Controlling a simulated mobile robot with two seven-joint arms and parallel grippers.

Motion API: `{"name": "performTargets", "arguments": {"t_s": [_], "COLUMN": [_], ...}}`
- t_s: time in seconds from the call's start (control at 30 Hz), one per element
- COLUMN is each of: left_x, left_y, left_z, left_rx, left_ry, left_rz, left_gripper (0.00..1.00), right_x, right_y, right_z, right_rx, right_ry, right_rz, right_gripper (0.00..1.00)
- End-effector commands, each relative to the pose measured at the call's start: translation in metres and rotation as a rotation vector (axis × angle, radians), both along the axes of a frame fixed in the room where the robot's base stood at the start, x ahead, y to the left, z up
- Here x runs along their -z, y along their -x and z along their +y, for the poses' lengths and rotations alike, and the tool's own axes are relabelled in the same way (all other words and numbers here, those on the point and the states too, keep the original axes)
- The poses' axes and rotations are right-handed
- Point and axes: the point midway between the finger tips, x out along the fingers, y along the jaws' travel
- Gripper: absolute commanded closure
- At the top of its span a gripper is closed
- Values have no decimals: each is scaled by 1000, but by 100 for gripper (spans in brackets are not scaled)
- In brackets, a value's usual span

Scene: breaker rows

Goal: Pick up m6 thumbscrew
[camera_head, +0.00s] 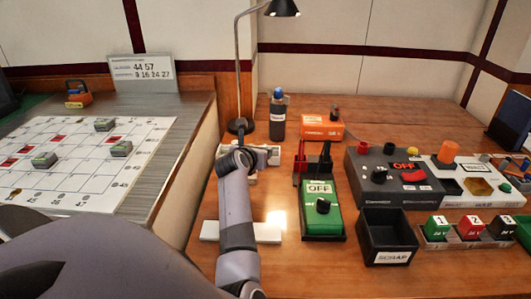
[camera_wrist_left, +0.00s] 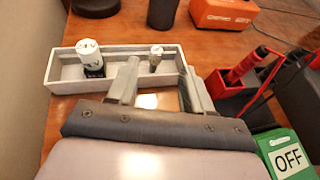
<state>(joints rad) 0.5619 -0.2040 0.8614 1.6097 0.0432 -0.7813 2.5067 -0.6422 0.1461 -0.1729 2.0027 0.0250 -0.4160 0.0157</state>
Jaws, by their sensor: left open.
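A small metallic piece with a knurled-looking head, likely the m6 thumbscrew (camera_wrist_left: 157,53), stands in the right part of a pale grey tray (camera_wrist_left: 62,82) in the left wrist view. A white cylinder marked 24V (camera_wrist_left: 90,57) stands in the tray's left part. My left gripper (camera_wrist_left: 160,72) is open and empty, its fingertips at the tray's near side, with the thumbscrew just beyond the gap between them. In the head view my left gripper (camera_head: 243,158) reaches over the tray (camera_head: 272,155) and hides much of it; the thumbscrew cannot be made out there.
A dark bottle (camera_head: 278,122), an orange box (camera_head: 321,127) and a lamp (camera_head: 240,126) stand behind. A red holder (camera_wrist_left: 232,97) and green OFF box (camera_head: 320,215) are to the right. A black scrap bin (camera_head: 388,222) stands farther right. A pale bar (camera_head: 265,233) lies in front.

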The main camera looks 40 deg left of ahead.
Motion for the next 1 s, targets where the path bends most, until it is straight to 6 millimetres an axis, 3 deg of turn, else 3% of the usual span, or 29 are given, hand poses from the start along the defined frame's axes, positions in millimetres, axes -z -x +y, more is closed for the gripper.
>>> {"name": "performTargets", "arguments": {"t_s": [0.6, 0.93, 0.97, 1.0], "left_x": [20, 21, 21, 21], "left_y": [-44, -47, -47, -47], "left_z": [27, 28, 28, 28], "left_rx": [1, 1, 1, 1], "left_ry": [-4, -4, -4, -4], "left_rz": [1, 1, 1, 1], "left_gripper": [50, 50, 56, 69], "right_x": [10, 9, 9, 9], "right_y": [-1, -1, -1, -1], "right_z": [3, 3, 3, 3], "right_rx": [-3, -3, -3, -3], "right_ry": [-8, -10, -10, -10], "right_rz": [4, 6, 6, 5], "right_gripper": [57, 57, 57, 57]}}
